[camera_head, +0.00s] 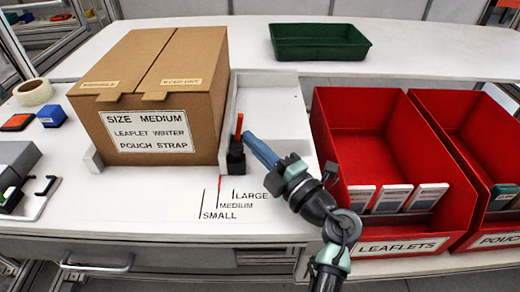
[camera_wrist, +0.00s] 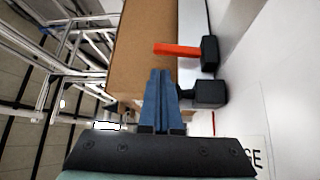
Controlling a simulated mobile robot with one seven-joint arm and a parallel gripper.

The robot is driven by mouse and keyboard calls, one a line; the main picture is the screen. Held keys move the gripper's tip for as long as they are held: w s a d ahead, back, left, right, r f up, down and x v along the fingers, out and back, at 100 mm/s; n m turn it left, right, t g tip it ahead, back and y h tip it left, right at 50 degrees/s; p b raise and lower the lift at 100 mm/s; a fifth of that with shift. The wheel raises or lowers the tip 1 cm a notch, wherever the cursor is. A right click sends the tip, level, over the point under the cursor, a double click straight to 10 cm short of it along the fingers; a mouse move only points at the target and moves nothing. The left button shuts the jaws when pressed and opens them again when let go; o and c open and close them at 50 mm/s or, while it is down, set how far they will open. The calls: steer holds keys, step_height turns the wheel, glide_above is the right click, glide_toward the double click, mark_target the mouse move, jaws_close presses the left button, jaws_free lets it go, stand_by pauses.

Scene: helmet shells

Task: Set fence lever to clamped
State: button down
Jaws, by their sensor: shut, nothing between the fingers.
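The fence lever is a small orange-red handle (camera_head: 239,126) on a black block (camera_head: 236,158), just right of the cardboard box in the head view. In the head view the handle stands up from the block. In the wrist view the handle (camera_wrist: 177,49) points left from a black piece, with a second black block (camera_wrist: 208,93) below it. My gripper (camera_head: 249,137) has blue fingers, shut and empty, close to the right of the lever. The fingertips (camera_wrist: 158,74) show in the wrist view below the handle, with a gap between; contact is not visible.
A cardboard box (camera_head: 160,95) marked "SIZE MEDIUM" stands against the fence (camera_head: 228,115). Size lines for small, medium and large mark the white table (camera_head: 130,205). A red leaflets bin (camera_head: 385,130) stands right of my arm. A green tray (camera_head: 318,42) sits behind.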

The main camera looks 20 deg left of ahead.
mark_target(240, 121)
steer(key=b+x, duration=0.1)
steer(key=x, duration=0.4)
steer(key=shift+w+a+r, duration=0.1)
steer(key=shift+w+a, duration=0.1)
steer(key=shift+a, duration=0.1)
steer(key=shift+w+d+p, duration=0.1)
steer(key=shift+d+p, duration=0.4)
steer(key=shift+p, duration=0.45)
steer(key=shift+w+d+p, duration=0.15)
steer(key=shift+d+p, duration=0.3)
steer(key=shift+p, duration=0.3)
steer(key=shift+w+d+f+p, duration=0.2)
steer(key=shift+d+f+p, duration=0.4)
steer(key=shift+d+f, duration=0.25)
steer(key=shift+f, duration=0.15)
steer(key=p+v, duration=0.1)
steer(key=v, duration=1.2)
steer(key=shift+p, duration=0.35)
